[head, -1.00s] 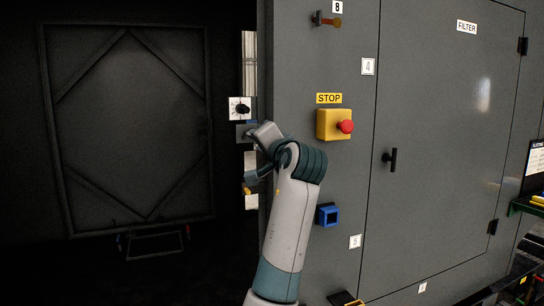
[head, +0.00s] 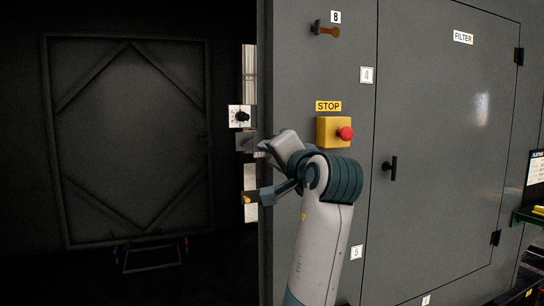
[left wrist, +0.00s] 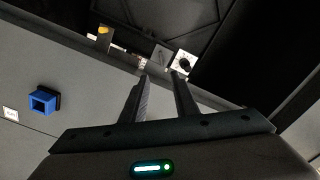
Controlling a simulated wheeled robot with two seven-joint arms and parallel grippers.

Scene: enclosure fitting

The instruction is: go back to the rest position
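My left gripper (head: 266,176) is at the front edge of the grey cabinet (head: 430,150), in front of the dark opening; the arm partly hides it. In the left wrist view its two fingers (left wrist: 161,82) are apart with nothing between them. A white plate with a black dial (head: 240,116) is just beyond the fingers; it also shows in the left wrist view (left wrist: 182,63). My right gripper is not in view.
A yellow box with a red stop button (head: 345,133) is close above my left arm. A blue square socket (left wrist: 43,100) is on the cabinet face. The dark opening lies left.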

